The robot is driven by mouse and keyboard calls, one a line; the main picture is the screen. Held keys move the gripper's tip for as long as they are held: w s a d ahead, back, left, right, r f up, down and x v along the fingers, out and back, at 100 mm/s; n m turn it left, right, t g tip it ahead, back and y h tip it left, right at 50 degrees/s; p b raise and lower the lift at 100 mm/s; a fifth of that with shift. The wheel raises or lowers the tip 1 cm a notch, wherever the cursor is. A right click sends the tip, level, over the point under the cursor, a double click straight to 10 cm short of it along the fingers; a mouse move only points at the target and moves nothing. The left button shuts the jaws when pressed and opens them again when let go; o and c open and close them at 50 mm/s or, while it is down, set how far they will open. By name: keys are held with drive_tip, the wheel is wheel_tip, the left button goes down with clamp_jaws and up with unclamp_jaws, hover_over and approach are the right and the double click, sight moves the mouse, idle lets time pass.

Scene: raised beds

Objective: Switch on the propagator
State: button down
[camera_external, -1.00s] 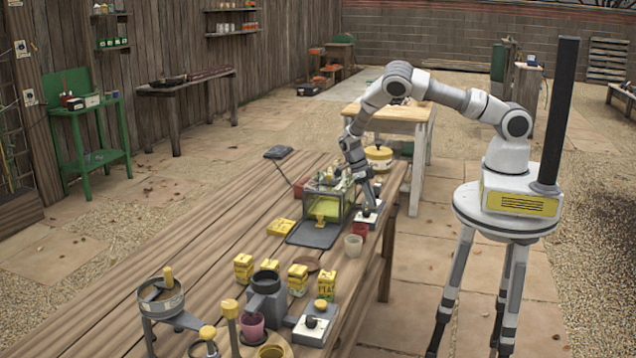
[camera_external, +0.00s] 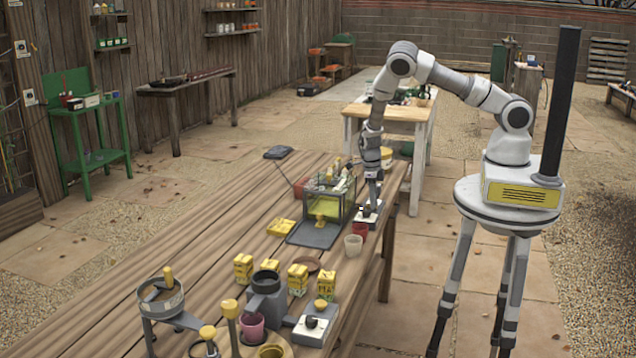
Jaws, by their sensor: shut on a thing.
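The propagator (camera_external: 341,212) is a clear-sided case with a yellow-green inside. It stands near the far right part of the long wooden table. A small pale control box (camera_external: 362,219) sits just right of it, with its top partly hidden by my gripper. My gripper (camera_external: 370,207) points straight down onto this box and is shut on what seems to be its knob. The knob is too small and too covered to tell its position.
A red pot (camera_external: 360,230) and a cream pot (camera_external: 353,246) stand close in front of the control box. A dark tray (camera_external: 312,236) lies before the propagator. A second box with a black knob (camera_external: 312,322), seed packets and a grinder-like device crowd the near end. The table's left side is mostly clear.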

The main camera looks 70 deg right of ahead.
sight(368, 205)
drive_tip(key=c, duration=0.6)
unclamp_jaws()
drive_tip(key=shift+c, duration=0.2)
drive_tip(key=shift+r, duration=0.1)
wheel_tip(368, 205, up, 17)
drive_tip(key=w, duration=0.1)
drive_tip(key=shift+w+p, duration=0.35)
drive_tip(key=shift+w, duration=0.05)
drive_tip(key=shift+r, duration=0.1)
